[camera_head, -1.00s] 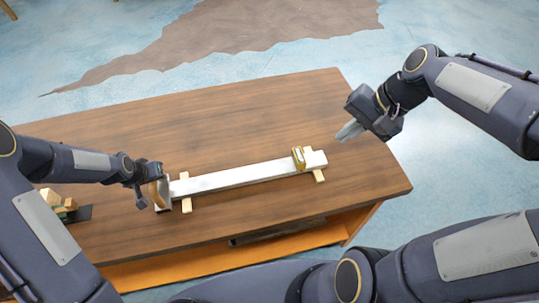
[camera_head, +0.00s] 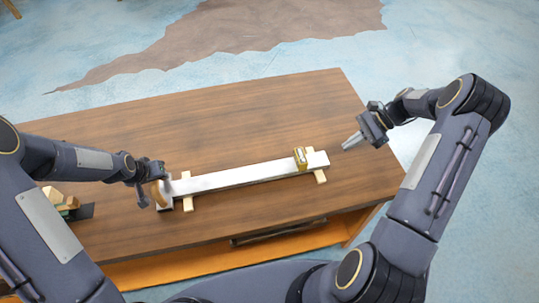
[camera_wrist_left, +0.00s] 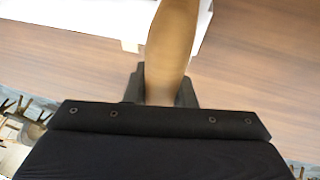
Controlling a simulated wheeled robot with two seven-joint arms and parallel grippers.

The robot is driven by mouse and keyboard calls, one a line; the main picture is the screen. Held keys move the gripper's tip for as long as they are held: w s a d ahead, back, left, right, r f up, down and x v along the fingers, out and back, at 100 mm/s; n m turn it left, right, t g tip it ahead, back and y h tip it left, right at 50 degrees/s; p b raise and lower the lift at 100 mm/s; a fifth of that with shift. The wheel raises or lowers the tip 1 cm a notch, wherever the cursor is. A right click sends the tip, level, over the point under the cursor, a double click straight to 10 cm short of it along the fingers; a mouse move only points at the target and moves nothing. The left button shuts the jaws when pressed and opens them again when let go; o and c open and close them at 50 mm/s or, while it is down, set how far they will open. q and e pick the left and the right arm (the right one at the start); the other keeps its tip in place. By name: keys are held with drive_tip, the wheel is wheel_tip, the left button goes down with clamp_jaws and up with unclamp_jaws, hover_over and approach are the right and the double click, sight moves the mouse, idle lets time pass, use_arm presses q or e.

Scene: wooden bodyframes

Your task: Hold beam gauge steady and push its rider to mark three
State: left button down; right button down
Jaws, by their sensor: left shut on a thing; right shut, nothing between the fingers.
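The beam gauge (camera_head: 235,178) is a long silver-white bar lying across two pale wooden supports on the table. Its wooden handle (camera_head: 155,194) is at the left end. My left gripper (camera_head: 153,180) is shut on this handle, which also fills the middle of the left wrist view (camera_wrist_left: 172,50). The rider (camera_head: 300,159) is a small brass-coloured block around the bar near its right end. My right gripper (camera_head: 349,145) is shut and empty, to the right of the bar's right end and apart from the rider. The marks on the bar are too small to read.
The brown wooden table (camera_head: 230,125) has clear room behind the bar. Several wooden blocks (camera_head: 62,200) lie by a dark flat piece at the left edge, near my left arm. A shelf (camera_head: 190,266) shows below the tabletop.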

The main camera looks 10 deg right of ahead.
sight(300, 164)
use_arm(q)
drive_tip(key=shift+s+f, duration=0.1)
drive_tip(key=shift+f, duration=0.1)
use_arm(e)
drive_tip(key=x, duration=0.8)
drive_tip(key=shift+a+f, duration=0.2)
drive_tip(key=shift+a, duration=0.1)
drive_tip(key=a, duration=0.3)
drive_tip(key=shift+a+f, duration=0.1)
drive_tip(key=shift+a, duration=0.5)
use_arm(q)
drive_tip(key=shift+d+r, duration=0.1)
use_arm(e)
drive_tip(key=a, duration=1)
drive_tip(key=shift+a, duration=0.2)
drive_tip(key=d, duration=0.4)
drive_tip(key=shift+d, duration=0.2)
drive_tip(key=v, duration=1)
